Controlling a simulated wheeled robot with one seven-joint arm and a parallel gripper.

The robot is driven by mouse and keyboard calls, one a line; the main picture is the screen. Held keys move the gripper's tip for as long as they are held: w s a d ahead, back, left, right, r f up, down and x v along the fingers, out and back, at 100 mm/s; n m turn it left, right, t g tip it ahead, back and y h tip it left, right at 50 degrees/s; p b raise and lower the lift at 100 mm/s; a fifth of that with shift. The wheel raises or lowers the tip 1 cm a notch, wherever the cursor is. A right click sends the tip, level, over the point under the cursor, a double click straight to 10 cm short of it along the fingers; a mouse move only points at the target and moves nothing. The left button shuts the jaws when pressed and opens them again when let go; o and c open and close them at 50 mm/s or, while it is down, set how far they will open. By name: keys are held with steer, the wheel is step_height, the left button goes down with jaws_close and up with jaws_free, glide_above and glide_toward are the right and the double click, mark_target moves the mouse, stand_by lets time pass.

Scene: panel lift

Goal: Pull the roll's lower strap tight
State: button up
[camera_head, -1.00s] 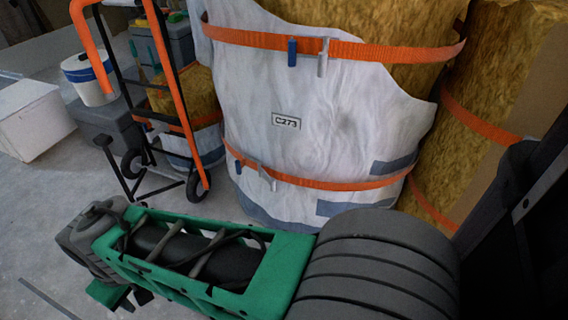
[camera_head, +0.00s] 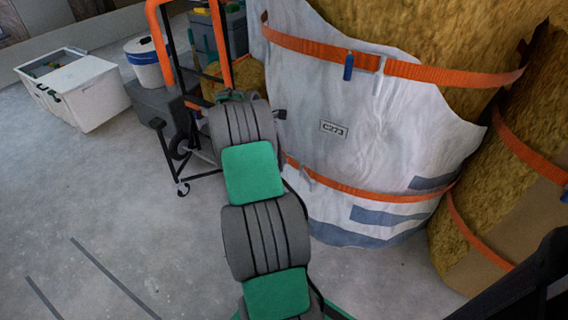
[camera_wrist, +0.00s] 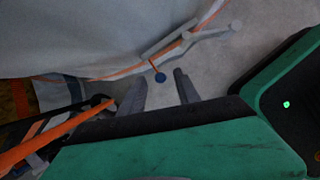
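The roll (camera_head: 360,110) stands upright in a white wrap labelled C273. Its orange lower strap (camera_head: 375,194) runs round it near the floor, with a grey buckle (camera_head: 306,176) partly behind my arm. In the wrist view the lower strap (camera_wrist: 128,70) crosses the wrap, and its grey buckle (camera_wrist: 208,33) shows at upper right. A short tab with a blue end (camera_wrist: 160,77) hangs from the strap. My gripper (camera_wrist: 161,75) is open, its two fingers apart. The blue end appears between the fingertips; I cannot tell how far beyond them. The gripper is not clear in the head view.
An orange upper strap (camera_head: 440,74) circles the roll. An orange-and-black hand truck (camera_head: 163,45) stands close left of my arm. A white box (camera_head: 85,98) and a white bucket (camera_head: 146,70) are farther left. Another strapped roll (camera_head: 500,215) stands right.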

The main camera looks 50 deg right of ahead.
steer(key=b+x, duration=0.2)
steer(key=x, duration=0.4)
steer(key=shift+f+b, duration=0.35)
steer(key=shift+f, duration=0.1)
steer(key=shift+c, duration=0.5)
jaws_close()
